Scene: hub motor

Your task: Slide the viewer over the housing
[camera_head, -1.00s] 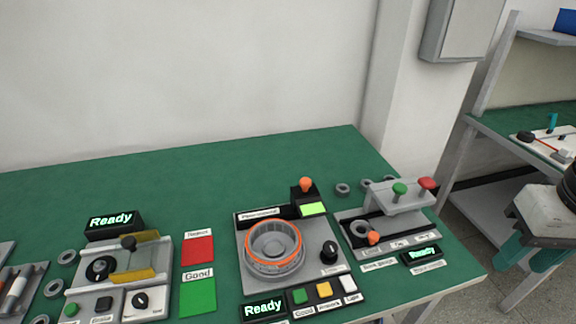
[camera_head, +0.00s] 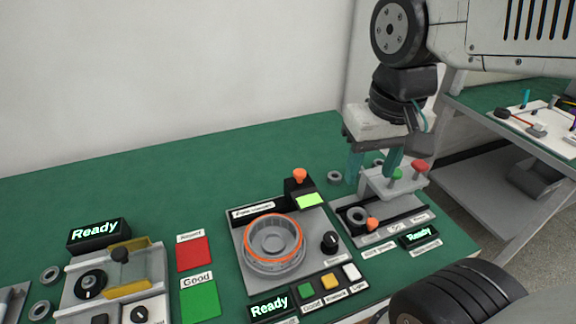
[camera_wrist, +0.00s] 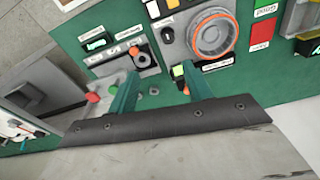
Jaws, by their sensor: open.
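The round metal housing (camera_head: 272,248) with an orange ring sits on the grey middle fixture; it also shows in the wrist view (camera_wrist: 212,36). The viewer appears to be the black block with an orange knob (camera_head: 299,176) and a lime-green panel (camera_head: 311,201), at the back of that fixture, behind and right of the housing, not over it. In the wrist view the lime-green panel (camera_wrist: 178,71) shows beside a finger. My gripper (camera_head: 375,168) is open, its teal fingers pointing down near the right fixture, right of the viewer. The gripper also shows in the wrist view (camera_wrist: 160,72).
The right fixture (camera_head: 404,205) carries a raised grey bracket with a green knob (camera_head: 397,174) and a red knob (camera_head: 420,166), close to my fingers. Loose rings (camera_head: 335,177) lie behind it. Buttons (camera_head: 329,282) line the middle fixture's front. The table's back left is clear.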

